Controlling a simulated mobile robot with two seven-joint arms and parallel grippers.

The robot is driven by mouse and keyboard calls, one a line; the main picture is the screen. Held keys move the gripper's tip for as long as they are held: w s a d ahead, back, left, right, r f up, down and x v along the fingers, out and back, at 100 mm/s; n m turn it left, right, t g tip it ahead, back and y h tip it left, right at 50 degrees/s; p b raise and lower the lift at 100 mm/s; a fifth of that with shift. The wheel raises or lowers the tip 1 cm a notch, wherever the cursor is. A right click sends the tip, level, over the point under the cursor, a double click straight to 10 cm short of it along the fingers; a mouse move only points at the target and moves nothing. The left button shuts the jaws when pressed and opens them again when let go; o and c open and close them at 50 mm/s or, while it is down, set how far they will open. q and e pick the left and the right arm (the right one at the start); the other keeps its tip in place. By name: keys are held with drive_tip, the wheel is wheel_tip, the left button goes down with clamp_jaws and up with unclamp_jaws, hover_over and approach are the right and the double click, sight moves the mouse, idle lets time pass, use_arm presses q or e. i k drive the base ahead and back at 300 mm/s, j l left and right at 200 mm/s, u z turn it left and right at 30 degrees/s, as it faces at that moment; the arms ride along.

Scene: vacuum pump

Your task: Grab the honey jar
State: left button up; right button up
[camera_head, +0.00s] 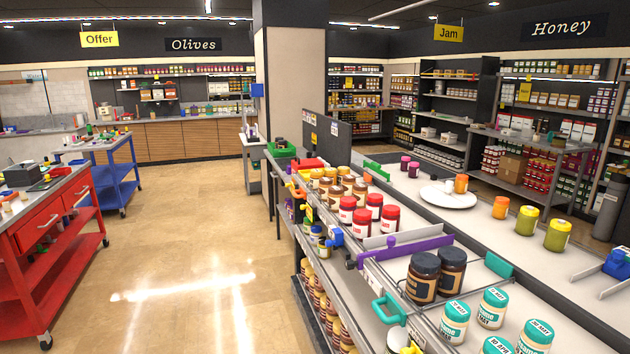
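No jar in view carries a label I can read as honey. Amber-brown jars with pale labels (337,195) stand in a group on the long counter, behind several red-lidded jars (375,207). Two dark-lidded brown jars (422,278) stand closer, beside a purple divider. Teal-lidded white-labelled jars (493,308) stand at the near end. Yellow-green jars (557,235) and an orange jar (500,207) stand on the right part of the counter. A sign reading Honey (562,28) hangs above shelves at the far right. Neither of my grippers is in view.
The long counter (465,238) fills the right side, with a white round plate (448,197) on it. A red cart (50,230) and a blue cart (110,170) stand at left. The tiled floor (190,240) between them is clear. A pillar (292,90) stands mid-room.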

sight(316, 175)
drive_tip(key=i+j+u, duration=0.25)
drive_tip(key=i+u, duration=0.3)
drive_tip(key=i, duration=0.2)
drive_tip(key=i+j+u, duration=0.2)
drive_tip(key=i, duration=1.4)
drive_tip(key=i+z, duration=0.35)
drive_tip(key=i+j+z, duration=0.3)
drive_tip(key=i, duration=0.15)
drive_tip(key=i+j+z, duration=0.15)
drive_tip(key=i+z, duration=0.2)
